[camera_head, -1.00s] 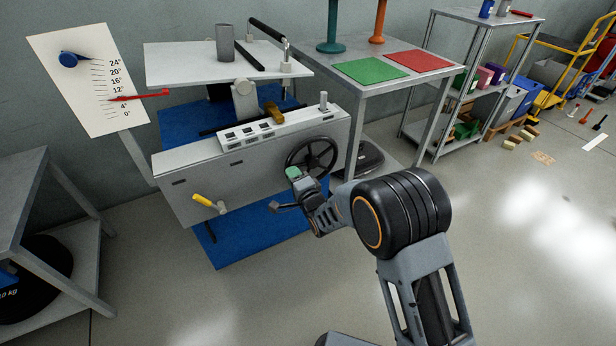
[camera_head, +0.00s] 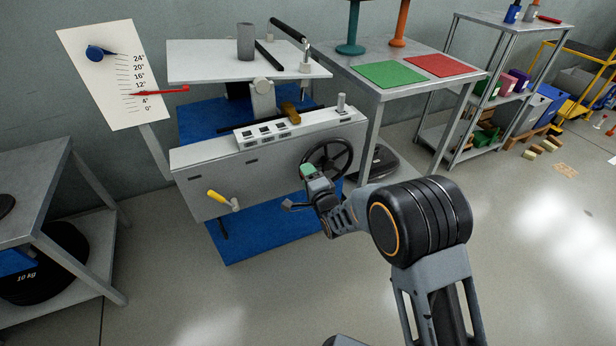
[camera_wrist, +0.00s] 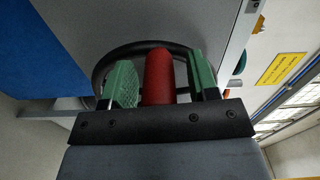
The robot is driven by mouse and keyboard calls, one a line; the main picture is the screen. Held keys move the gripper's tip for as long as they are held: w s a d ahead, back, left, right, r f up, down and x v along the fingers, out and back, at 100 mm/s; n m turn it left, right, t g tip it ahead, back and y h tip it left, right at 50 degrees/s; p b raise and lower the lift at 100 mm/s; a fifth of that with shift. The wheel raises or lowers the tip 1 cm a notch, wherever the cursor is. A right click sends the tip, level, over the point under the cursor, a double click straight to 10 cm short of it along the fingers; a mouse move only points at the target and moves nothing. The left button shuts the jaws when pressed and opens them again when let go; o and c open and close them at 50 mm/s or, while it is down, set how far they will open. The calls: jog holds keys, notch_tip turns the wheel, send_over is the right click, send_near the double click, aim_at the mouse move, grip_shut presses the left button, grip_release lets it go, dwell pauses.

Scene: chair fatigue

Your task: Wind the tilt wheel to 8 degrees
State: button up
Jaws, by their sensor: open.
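The tilt wheel (camera_head: 327,143) is a black spoked handwheel on the front right of the pale grey machine (camera_head: 215,180). My gripper (camera_head: 308,170) is at the wheel's lower left in the head view. In the wrist view, the green fingers of my gripper (camera_wrist: 161,78) are open on either side of a red handle (camera_wrist: 158,75), with the wheel's dark rim (camera_wrist: 106,60) behind it. Contact with the handle cannot be told. On the white angle board (camera_head: 85,75), a red pointer (camera_head: 165,91) lies between the 12° and 4° labels, covering the 8° label.
A yellow-handled crank (camera_head: 218,196) sticks out from the machine's front. A grey table (camera_head: 355,75) with green and red mats stands to the right. A low steel table (camera_head: 40,195) is at left. The front floor is clear.

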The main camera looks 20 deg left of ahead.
jog(key=p+v, duration=0.2)
jog(key=v, duration=1.2)
jog(key=shift+w+r, duration=0.1)
